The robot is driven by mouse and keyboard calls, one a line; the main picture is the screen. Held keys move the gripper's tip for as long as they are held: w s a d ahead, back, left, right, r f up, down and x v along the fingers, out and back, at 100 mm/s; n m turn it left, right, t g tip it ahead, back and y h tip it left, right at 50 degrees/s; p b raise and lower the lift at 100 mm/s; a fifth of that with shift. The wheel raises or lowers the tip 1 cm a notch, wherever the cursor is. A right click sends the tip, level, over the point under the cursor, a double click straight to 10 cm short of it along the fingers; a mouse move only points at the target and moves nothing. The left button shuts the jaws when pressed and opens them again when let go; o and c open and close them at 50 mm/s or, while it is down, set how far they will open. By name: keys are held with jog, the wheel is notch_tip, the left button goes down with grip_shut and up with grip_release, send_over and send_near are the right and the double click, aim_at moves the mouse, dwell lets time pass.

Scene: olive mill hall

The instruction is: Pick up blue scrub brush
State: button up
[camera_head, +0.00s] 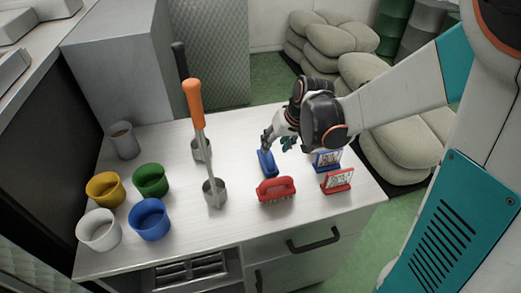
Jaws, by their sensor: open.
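The blue scrub brush (267,164) lies on the pale table top, right of the middle. My gripper (276,144) reaches in from the right and is just above and beside its far end. The jaws are open, with one finger close to the brush and the other off to the right. I cannot tell whether a finger touches the brush. The gripper partly hides the brush's far end. A red scrub brush (276,189) with a raised handle lies just in front of the blue one.
A blue-framed card stand (328,162) and a red-framed card stand (338,181) stand right of the brushes. Two tall-handled tools, one orange (195,103), one black (180,60), rise left. Yellow, green, white and blue cups (150,221) and a grey cup (123,142) fill the left side.

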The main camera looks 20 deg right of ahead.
aim_at(268, 159)
jog(key=shift+b+x, duration=1.15)
jog(key=shift+x, duration=2)
jog(key=shift+r, duration=0.1)
grip_shut()
